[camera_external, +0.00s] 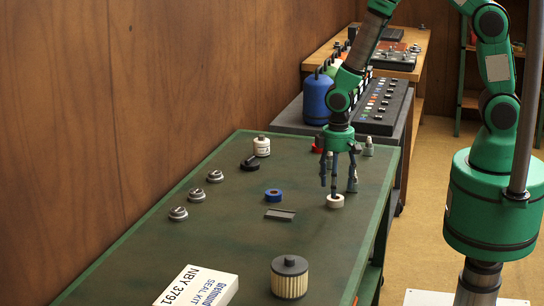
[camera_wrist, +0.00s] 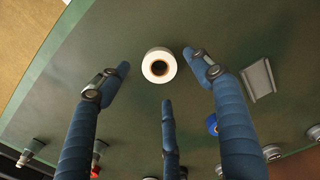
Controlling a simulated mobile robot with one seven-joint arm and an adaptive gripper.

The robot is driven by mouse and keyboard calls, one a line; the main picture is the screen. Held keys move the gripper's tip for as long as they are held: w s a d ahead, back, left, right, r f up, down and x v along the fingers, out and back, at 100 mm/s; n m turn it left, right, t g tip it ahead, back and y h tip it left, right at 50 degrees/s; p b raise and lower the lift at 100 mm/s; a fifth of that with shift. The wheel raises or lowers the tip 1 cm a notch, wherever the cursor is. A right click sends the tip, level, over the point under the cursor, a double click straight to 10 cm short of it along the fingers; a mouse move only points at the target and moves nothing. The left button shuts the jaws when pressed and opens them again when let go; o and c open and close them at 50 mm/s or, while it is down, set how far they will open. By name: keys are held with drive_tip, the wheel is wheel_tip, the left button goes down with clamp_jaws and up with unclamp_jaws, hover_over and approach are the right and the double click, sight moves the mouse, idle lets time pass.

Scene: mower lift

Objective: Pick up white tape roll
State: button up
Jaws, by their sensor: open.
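The white tape roll (camera_external: 335,201) lies flat on the green table, toward its right edge. In the wrist view the white tape roll (camera_wrist: 159,65) shows its round face and dark centre hole. My gripper (camera_external: 338,184) points down just above the roll in the external view, with its fingers spread. In the wrist view my gripper (camera_wrist: 158,84) has three blue fingers open around the roll's place in the picture, with nothing held. I cannot tell whether any finger touches the roll.
A blue tape roll (camera_external: 273,195) and a grey bar (camera_external: 280,215) lie left of the white roll. A ribbed filter (camera_external: 289,277) and a seal kit box (camera_external: 198,287) stand nearer the camera. Small metal parts (camera_external: 178,213) line the left side. The table's right edge (camera_external: 382,215) is close.

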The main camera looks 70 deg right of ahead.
drive_tip(key=shift+f+b, duration=0.35)
drive_tip(key=shift+f, duration=1.55)
drive_tip(key=c, duration=1.3)
drive_tip(key=shift+o, duration=0.2)
drive_tip(key=shift+r, duration=0.15)
drive_tip(key=shift+r, duration=0.55)
drive_tip(key=shift+s+d+r+p, duration=0.1)
drive_tip(key=shift+s+r+p, duration=0.15)
drive_tip(key=shift+r, duration=0.35)
drive_tip(key=shift+s+r+p, duration=0.2)
drive_tip(key=shift+r+p, duration=0.05)
drive_tip(key=shift+r, duration=0.35)
drive_tip(key=s+d+r+p, duration=0.1)
drive_tip(key=s, duration=1.4)
drive_tip(key=shift+r, duration=0.15)
